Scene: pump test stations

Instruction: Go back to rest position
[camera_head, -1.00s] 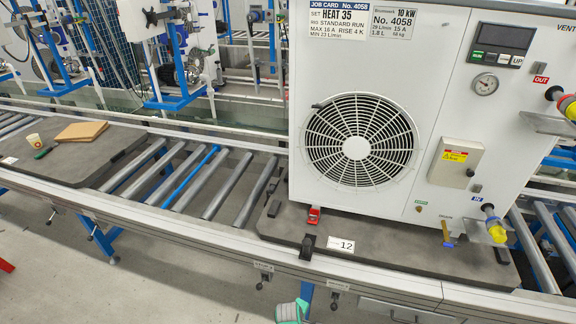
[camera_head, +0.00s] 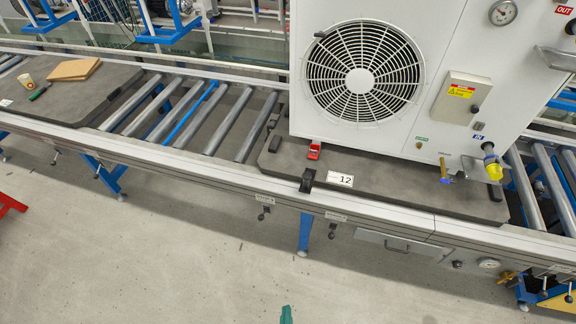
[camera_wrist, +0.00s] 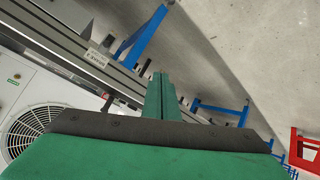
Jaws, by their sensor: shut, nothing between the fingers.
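My gripper (camera_wrist: 161,98) shows in the wrist view as green fingers closed together, with nothing between them. It is in front of the conveyor, over the floor, apart from everything. In the head view only a small green tip of it (camera_head: 286,314) shows at the bottom edge. The white heat pump unit (camera_head: 445,50) with a round fan grille stands upright on a dark pallet (camera_head: 400,187) marked 12. The unit also shows tilted at the left of the wrist view (camera_wrist: 15,85).
The roller conveyor (camera_head: 230,125) runs across the view, with a front rail. A second dark board (camera_head: 75,100) at left holds a cup (camera_head: 27,81) and a tan block (camera_head: 73,69). Red framework (camera_wrist: 305,150) stands beyond my gripper. The grey floor (camera_head: 150,250) in front is largely clear.

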